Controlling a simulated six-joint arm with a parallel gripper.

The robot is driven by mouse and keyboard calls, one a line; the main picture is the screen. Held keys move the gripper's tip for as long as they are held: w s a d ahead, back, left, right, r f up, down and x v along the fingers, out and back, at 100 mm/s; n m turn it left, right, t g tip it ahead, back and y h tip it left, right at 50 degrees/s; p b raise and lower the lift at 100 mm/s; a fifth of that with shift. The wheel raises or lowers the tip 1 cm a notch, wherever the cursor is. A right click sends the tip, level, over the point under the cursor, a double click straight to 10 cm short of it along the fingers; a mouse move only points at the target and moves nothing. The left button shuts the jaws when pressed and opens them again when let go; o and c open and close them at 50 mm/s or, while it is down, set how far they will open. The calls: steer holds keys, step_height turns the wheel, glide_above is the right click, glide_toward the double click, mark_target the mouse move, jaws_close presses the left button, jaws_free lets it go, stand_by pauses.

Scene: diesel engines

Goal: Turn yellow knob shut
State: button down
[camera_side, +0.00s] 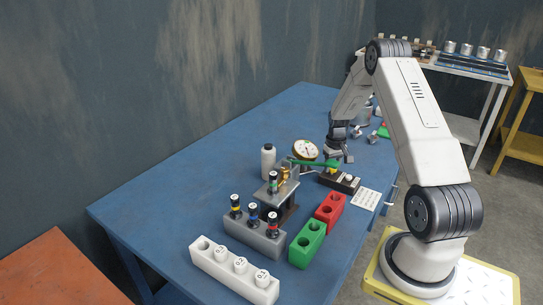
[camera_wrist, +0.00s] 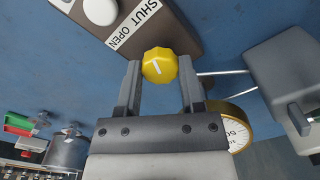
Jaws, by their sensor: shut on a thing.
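I cannot tell exactly which word the mark lines up with. My gripper (camera_wrist: 160,68) has one finger on each side of the knob and is shut on it. In the side view my gripper (camera_side: 340,155) reaches down over the far end of the dark box (camera_side: 340,182); the knob is hard to make out there.
A white knob (camera_wrist: 100,10) is on the same box. A round gauge (camera_side: 305,150) and a green lever (camera_side: 315,162) stand close beside my gripper. Red (camera_side: 330,209) and green (camera_side: 307,243) blocks with holes are nearer the camera. The table's left side is clear.

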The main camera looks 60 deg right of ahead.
steer(key=shift+c, duration=1.1)
jaws_free()
steer(key=shift+r, duration=0.1)
steer(key=shift+r, duration=3.85)
